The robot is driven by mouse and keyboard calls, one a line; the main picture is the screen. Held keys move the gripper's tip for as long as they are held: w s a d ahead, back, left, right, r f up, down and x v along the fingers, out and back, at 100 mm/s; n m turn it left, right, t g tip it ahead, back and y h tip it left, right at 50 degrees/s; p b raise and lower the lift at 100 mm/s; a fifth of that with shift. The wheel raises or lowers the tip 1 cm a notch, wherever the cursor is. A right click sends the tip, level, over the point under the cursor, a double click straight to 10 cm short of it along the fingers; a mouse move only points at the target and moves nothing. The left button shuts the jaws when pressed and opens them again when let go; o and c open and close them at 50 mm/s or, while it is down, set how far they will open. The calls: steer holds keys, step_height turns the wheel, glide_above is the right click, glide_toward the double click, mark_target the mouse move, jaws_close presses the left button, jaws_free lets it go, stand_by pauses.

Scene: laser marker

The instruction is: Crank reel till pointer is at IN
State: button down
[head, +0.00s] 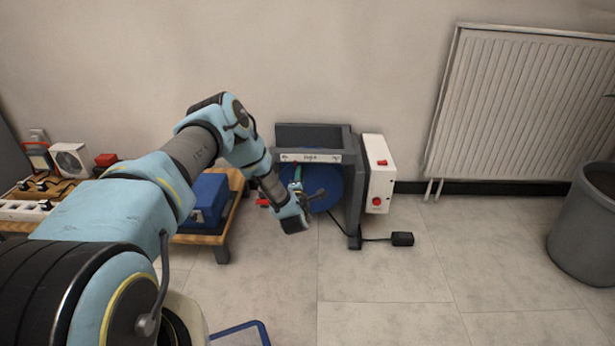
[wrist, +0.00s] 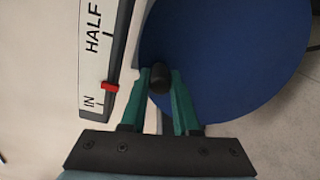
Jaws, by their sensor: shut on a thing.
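The reel (head: 329,188) is a blue disc in a dark grey frame, and it fills the upper right of the wrist view (wrist: 235,60). My gripper (wrist: 159,80) has green fingers shut on the black crank knob (wrist: 161,77) in front of the disc. The crank's arm behind the knob is hidden. In the wrist view, a white scale strip (wrist: 98,60) with HALF and IN lettering runs beside the reel. The red pointer (wrist: 110,87) sits at the strip's edge, close to IN, slightly on the HALF side of that word.
A white box (head: 377,175) with red buttons is fixed to the frame's right side. A cable runs to a black pedal (head: 402,239) on the floor. A low wooden bench with a blue case (head: 204,198) stands at left. The floor in front is mostly clear.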

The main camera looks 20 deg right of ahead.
steer(key=a+f+n+b, duration=0.1)
steer(key=n, duration=0.1)
steer(key=w+a+f+n+b, duration=0.1)
steer(key=shift+w+a+n, duration=0.15)
steer(key=shift+a+n, duration=0.2)
steer(key=shift+n, duration=0.05)
steer(key=a+f+n+b, duration=0.1)
steer(key=f+n+b, duration=0.1)
steer(key=n, duration=0.1)
steer(key=shift+w+a+f+n+b, duration=0.3)
steer(key=shift+w+a+b, duration=0.05)
steer(key=shift+w, duration=0.05)
steer(key=shift+w+a+f+n+b, duration=0.15)
steer(key=shift+f+n+b, duration=0.35)
steer(key=shift+f+b, duration=0.25)
steer(key=shift+a+f+n+b, duration=0.2)
steer(key=shift+f+n+b, duration=0.3)
steer(key=shift+f+b, duration=0.25)
steer(key=shift+w+a+f+n+b, duration=0.15)
steer(key=shift+f+n+b, duration=0.35)
steer(key=shift+f+b, duration=0.25)
steer(key=shift+s, duration=0.1)
steer(key=shift+d, duration=0.1)
steer(key=c, duration=0.7)
jaws_free()
steer(key=shift+o, duration=0.2)
steer(key=shift+s, duration=0.1)
